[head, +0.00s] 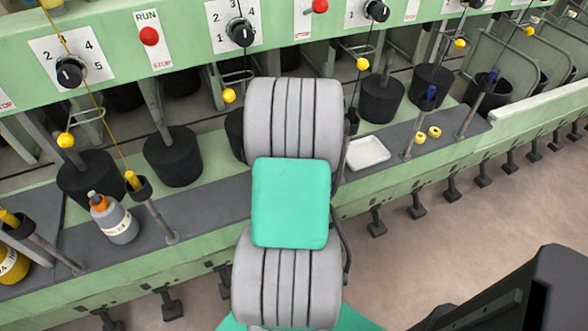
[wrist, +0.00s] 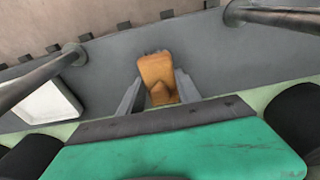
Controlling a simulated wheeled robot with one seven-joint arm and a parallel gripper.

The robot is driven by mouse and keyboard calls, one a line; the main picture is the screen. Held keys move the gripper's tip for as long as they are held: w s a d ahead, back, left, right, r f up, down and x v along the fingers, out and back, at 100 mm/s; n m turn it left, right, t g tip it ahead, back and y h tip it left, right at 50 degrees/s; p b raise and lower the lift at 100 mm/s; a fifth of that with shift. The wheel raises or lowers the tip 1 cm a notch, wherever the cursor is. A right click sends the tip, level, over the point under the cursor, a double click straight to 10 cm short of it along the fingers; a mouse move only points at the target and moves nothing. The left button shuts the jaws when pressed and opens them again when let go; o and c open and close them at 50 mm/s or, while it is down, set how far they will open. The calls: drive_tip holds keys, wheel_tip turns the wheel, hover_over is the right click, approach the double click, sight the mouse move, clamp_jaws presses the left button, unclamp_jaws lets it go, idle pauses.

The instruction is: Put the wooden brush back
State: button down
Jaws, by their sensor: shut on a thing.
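The wooden brush (wrist: 157,72) shows in the wrist view as an orange-brown block between the two grey fingers. My gripper (wrist: 159,88) is shut on it. The brush is over the dark grey ledge of the machine; I cannot tell whether it touches the ledge. In the head view my grey and green arm covers the gripper and the brush.
A white tray (head: 367,153) lies on the ledge right of my arm; it also shows in the wrist view (wrist: 45,107). Two small yellow rings (head: 427,134) lie beyond it. A bottle (head: 113,218) stands left. Slanted posts (head: 470,118) rise from the ledge.

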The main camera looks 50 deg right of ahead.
drive_tip(key=shift+f, duration=0.45)
drive_tip(key=shift+f, duration=0.1)
drive_tip(key=shift+f, duration=0.15)
drive_tip(key=c, duration=0.8)
unclamp_jaws()
drive_tip(key=shift+c, duration=0.2)
wheel_tip(320, 180, up, 12)
drive_tip(key=s, duration=0.1)
drive_tip(key=shift+s+a+r+p, duration=0.15)
drive_tip(key=shift+a+r+p, duration=0.05)
drive_tip(key=shift+a+p, duration=0.2)
